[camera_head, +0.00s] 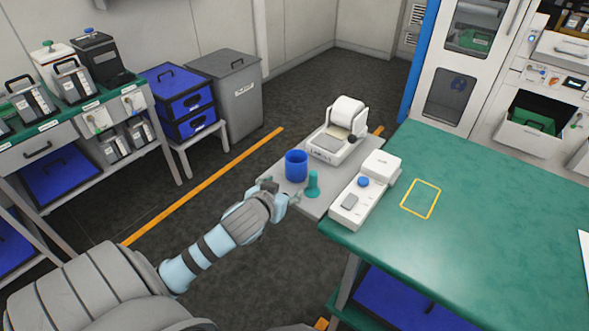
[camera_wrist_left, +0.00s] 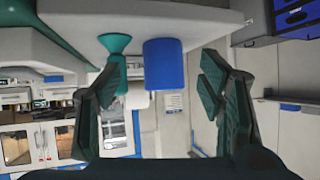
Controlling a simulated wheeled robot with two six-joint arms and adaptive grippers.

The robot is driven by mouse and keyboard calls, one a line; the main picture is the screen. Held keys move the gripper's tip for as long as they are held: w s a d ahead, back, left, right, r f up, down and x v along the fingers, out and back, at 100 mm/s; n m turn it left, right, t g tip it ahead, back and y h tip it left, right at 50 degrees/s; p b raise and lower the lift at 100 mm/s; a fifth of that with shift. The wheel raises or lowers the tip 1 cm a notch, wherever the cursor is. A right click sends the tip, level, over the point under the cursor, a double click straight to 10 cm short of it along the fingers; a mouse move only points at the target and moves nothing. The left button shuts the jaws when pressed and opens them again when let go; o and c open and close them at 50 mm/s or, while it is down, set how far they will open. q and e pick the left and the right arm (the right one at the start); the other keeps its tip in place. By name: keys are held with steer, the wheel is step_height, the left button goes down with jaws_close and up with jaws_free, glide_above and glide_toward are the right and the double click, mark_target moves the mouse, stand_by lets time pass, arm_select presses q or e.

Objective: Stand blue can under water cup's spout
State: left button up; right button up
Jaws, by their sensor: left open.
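The blue can (camera_head: 296,166) stands upright on a small grey table (camera_head: 283,147). Behind it and to its right is a white stand (camera_head: 325,146) holding a tilted white cup-like cylinder (camera_head: 347,111), seemingly the water cup; its spout is not clearly visible. My left gripper (camera_head: 278,196) is open and empty, just in front of the can. In the upside-down left wrist view, the can (camera_wrist_left: 164,65) shows between the open fingers (camera_wrist_left: 163,72), apart from them. A teal flared piece (camera_head: 312,183) stands right of the can, close to the gripper; it also shows in the wrist view (camera_wrist_left: 115,46). My right gripper is out of view.
A white control box (camera_head: 352,203) with a blue button sits on the green bench (camera_head: 470,235), right of the grey table. A yellow outline (camera_head: 421,199) marks clear bench top. A grey bin (camera_head: 230,95) and blue drawers (camera_head: 182,100) stand back left. Dark floor lies between.

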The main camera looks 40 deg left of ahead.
arm_select(q)
steer(key=t, duration=0.2)
glide_toward(300, 153)
steer(key=shift+n+g, duration=0.3)
steer(key=shift+n, duration=0.1)
steer(key=b+x, duration=0.1)
steer(key=x, duration=0.4)
steer(key=shift+d+r, duration=0.1)
steer(key=shift+r, duration=0.1)
steer(key=b+x, duration=0.1)
steer(key=x, duration=0.4)
steer(key=shift+w+f, duration=0.1)
steer(key=shift+w, duration=0.1)
steer(key=shift+w+a+f, duration=0.1)
steer(key=shift+w+a, duration=0.1)
steer(key=shift+w, duration=0.15)
steer(key=shift+s, duration=0.1)
steer(key=c, duration=1)
steer(key=shift+c, duration=0.5)
steer(key=shift+c, duration=0.7)
